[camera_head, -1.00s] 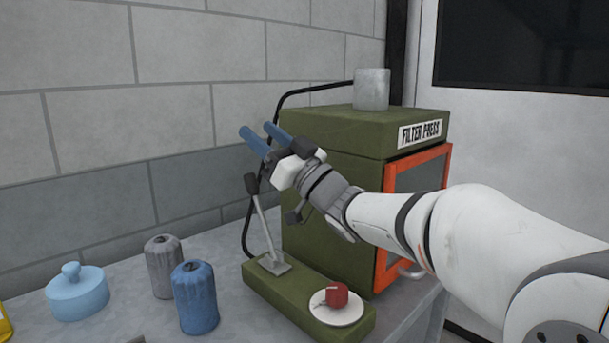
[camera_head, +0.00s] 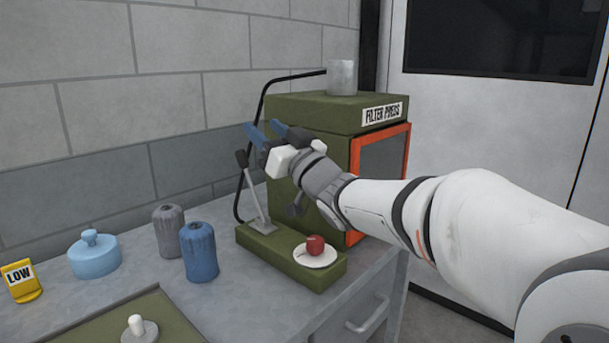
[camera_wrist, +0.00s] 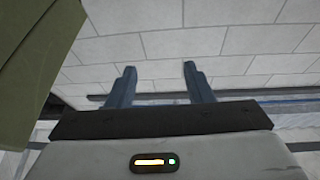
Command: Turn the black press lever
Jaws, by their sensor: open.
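The black press lever (camera_head: 249,190) has a grey metal shaft and a black knob. It rises from a small grey foot on the green base of the filter press, leaning a little to the left. The green filter press (camera_head: 315,158) stands behind it against the wall. My gripper (camera_head: 265,132) is open and empty, with two blue fingers pointing to the upper left, above the lever's knob and in front of the press. In the wrist view the fingers (camera_wrist: 160,84) stand apart with only wall between them. The lever does not show in that view.
A red knob (camera_head: 315,244) on a white disc sits on the press base. A grey bottle (camera_head: 169,231), a blue bottle (camera_head: 200,252), a light-blue lidded pot (camera_head: 95,258) and a yellow LOW sign (camera_head: 20,281) stand left. A grey cup (camera_head: 341,77) tops the press.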

